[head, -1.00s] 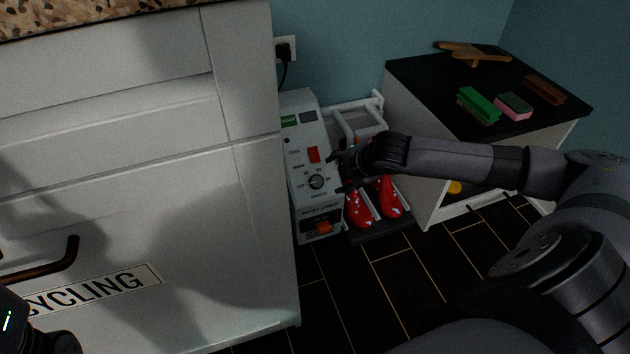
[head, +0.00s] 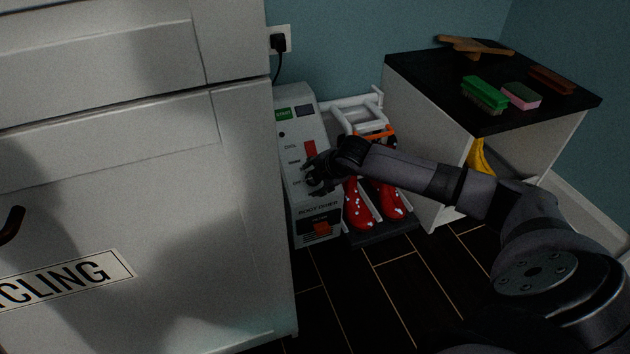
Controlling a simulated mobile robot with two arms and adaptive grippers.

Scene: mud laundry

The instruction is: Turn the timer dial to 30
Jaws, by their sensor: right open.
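The boot dryer (head: 299,127) is a light grey upright box with a green start label, a red switch and an orange part low on its front. Its timer dial sits on the front panel, mostly hidden behind my right gripper (head: 312,178). My right gripper is open with its fingers at the dial; whether they touch it I cannot tell. The dial's pointer setting cannot be read. My left gripper is not in view.
Red spotted boots (head: 358,209) stand on the dryer's rack just right of the panel. A white cabinet (head: 240,230) stands close on the left. A black-topped shelf unit (head: 425,80) with brushes (head: 484,95) stands at the right. Dark floor tiles lie in front.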

